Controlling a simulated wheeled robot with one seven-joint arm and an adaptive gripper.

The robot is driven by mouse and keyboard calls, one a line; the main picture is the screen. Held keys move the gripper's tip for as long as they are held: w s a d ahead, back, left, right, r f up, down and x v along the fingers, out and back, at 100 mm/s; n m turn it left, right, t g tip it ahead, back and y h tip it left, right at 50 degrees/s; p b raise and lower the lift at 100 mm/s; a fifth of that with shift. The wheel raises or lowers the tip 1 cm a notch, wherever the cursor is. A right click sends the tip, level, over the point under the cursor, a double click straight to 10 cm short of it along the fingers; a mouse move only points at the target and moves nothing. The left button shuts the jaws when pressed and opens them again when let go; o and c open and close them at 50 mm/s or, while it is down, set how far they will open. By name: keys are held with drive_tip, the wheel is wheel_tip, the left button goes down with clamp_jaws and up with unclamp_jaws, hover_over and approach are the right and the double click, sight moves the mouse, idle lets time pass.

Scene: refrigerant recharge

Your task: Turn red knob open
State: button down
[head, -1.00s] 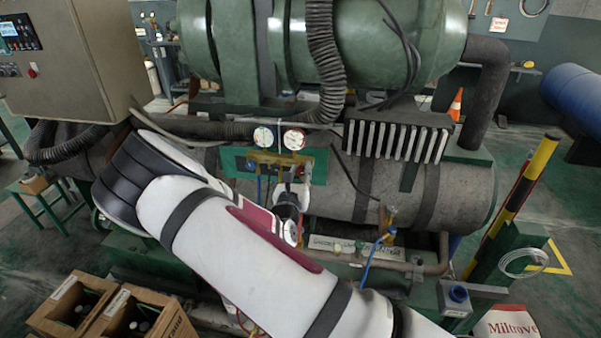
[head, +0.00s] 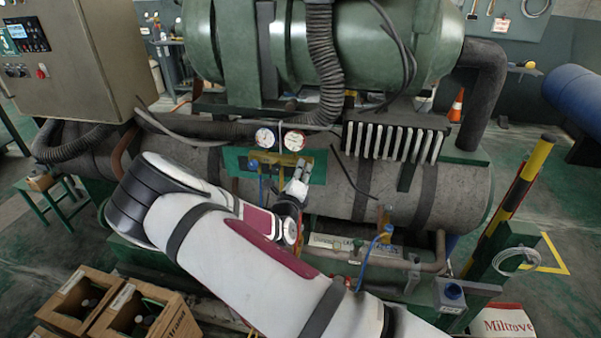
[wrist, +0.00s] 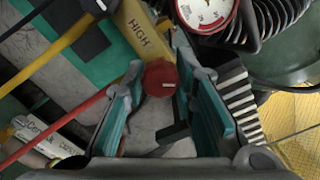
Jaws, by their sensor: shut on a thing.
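The red knob (wrist: 160,78) shows in the wrist view at the end of a yellow block marked HIGH (wrist: 140,35). My gripper (wrist: 158,75) has its two teal-padded fingers on either side of the knob and is shut on it. In the head view my gripper (head: 301,172) reaches up to the green gauge panel (head: 235,163), just below the right of two round gauges (head: 294,140). The knob itself is hidden or too small to tell in the head view.
A red hose (wrist: 60,130) and a yellow hose (wrist: 60,50) run left in the wrist view. A finned black block (head: 395,140) stands right of the panel. A yellow-black post (head: 520,195) stands at the right.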

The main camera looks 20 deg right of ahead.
drive_tip(key=n, duration=0.4)
drive_tip(key=shift+n, duration=2.2)
drive_tip(key=c, duration=1.3)
unclamp_jaws()
drive_tip(key=v, duration=1.2)
drive_tip(key=shift+a, duration=0.1)
